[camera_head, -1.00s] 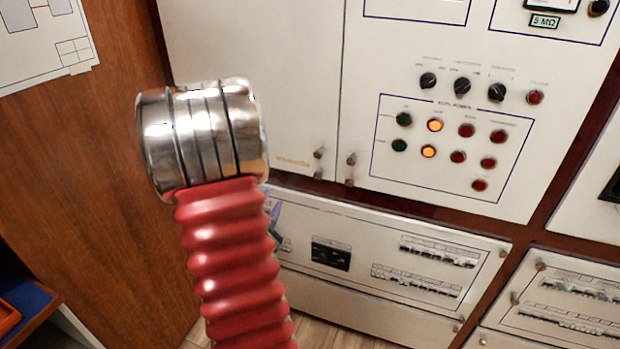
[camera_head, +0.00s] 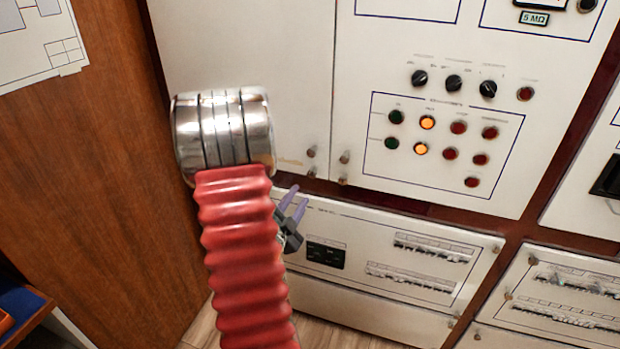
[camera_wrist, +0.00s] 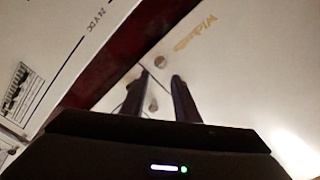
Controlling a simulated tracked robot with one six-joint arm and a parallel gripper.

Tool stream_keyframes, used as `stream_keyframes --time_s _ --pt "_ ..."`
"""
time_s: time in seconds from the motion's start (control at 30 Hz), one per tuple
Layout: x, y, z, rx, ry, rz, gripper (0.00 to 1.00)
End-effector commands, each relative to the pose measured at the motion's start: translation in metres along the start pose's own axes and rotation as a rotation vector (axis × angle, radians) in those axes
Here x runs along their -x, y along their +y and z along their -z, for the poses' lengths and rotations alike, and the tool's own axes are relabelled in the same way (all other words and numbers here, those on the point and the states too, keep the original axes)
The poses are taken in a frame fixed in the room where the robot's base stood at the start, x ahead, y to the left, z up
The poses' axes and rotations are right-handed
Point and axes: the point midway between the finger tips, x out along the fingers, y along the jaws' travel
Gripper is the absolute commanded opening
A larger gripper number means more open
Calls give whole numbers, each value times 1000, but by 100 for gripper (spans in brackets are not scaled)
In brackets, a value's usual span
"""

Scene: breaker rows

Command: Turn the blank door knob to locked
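The blank door (camera_head: 245,60) is the plain cream door at upper left in the head view. Two small metal knobs, an upper one (camera_head: 311,152) and a lower one (camera_head: 311,172), sit at its lower right corner. My gripper (camera_head: 293,198) shows purple fingers just right of my red sleeve, below and left of these knobs in the picture. In the wrist view my gripper (camera_wrist: 161,76) is open, its fingers apart with nothing held. A round knob (camera_wrist: 160,62) shows just beyond the fingertips and another (camera_wrist: 153,104) between the fingers. I cannot tell either knob's turn position.
The neighbouring door (camera_head: 440,190) has its own knobs (camera_head: 345,157) close across the seam, plus dials and lamps. A brown strip (camera_head: 400,205) runs below the doors. A lower breaker panel (camera_head: 380,255) stands beneath. A wooden wall (camera_head: 110,180) is at left.

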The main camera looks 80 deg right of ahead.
Motion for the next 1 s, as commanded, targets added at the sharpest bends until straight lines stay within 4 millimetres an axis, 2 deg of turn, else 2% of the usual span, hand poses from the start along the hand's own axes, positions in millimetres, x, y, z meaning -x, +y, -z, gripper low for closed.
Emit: stream_keyframes --time_s 0.6,0.8,1.0 --pt "-94 1 0 0 2 -1 28" --pt "-111 0 -1 1 -1 0 28" --pt "-114 0 -1 1 -1 0 28"
